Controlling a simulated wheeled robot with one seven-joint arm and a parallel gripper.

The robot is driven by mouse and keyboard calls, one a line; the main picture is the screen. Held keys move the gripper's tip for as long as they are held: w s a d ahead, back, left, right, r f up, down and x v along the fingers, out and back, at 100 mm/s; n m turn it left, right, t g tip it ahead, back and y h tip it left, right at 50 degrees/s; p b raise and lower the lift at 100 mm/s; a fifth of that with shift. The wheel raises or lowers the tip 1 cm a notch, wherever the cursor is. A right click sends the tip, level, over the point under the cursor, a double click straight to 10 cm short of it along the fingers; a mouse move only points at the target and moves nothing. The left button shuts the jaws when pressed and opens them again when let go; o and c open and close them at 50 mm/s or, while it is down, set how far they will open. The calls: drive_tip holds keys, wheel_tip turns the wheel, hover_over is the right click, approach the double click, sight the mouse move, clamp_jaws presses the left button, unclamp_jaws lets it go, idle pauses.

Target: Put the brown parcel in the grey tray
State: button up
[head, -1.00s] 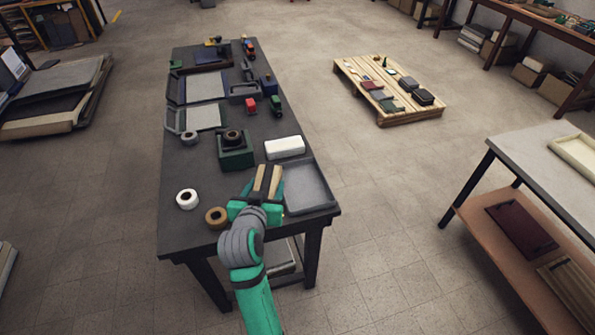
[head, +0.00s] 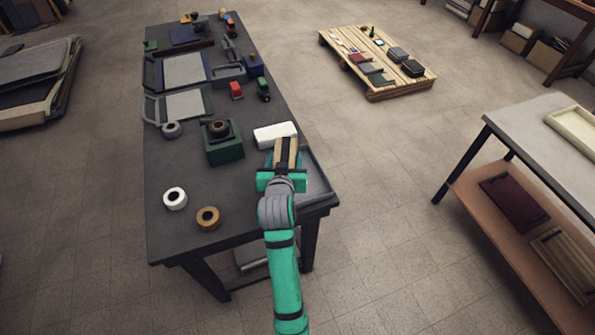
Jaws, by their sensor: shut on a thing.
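The brown parcel (head: 279,152), tan with a dark band along it, is in my gripper (head: 284,168). The green gripper is shut on its near end. The grey tray (head: 318,182) lies at the near right corner of the dark table. My gripper and the parcel are in front of the tray's left part and hide much of it. In this view the parcel overlaps the tray area; I cannot tell its height above it.
A white box (head: 275,134) lies just behind the parcel. A dark green box (head: 223,147) with a roll on it stands to the left. A white roll (head: 175,198) and a brown roll (head: 208,218) lie at the near left. The dark table (head: 185,235) is bare around them.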

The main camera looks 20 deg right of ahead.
drive_tip(key=d+f, duration=0.2)
drive_tip(key=f, duration=0.1)
drive_tip(key=d+f, duration=0.1)
drive_tip(key=shift+w+d+f, duration=0.25)
drive_tip(key=shift+f, duration=0.15)
drive_tip(key=f, duration=0.1)
drive_tip(key=d+f, duration=0.1)
drive_tip(key=f, duration=0.1)
drive_tip(key=shift+a+f, duration=0.15)
drive_tip(key=shift+f, duration=0.25)
drive_tip(key=shift+f, duration=0.1)
drive_tip(key=o, duration=1.3)
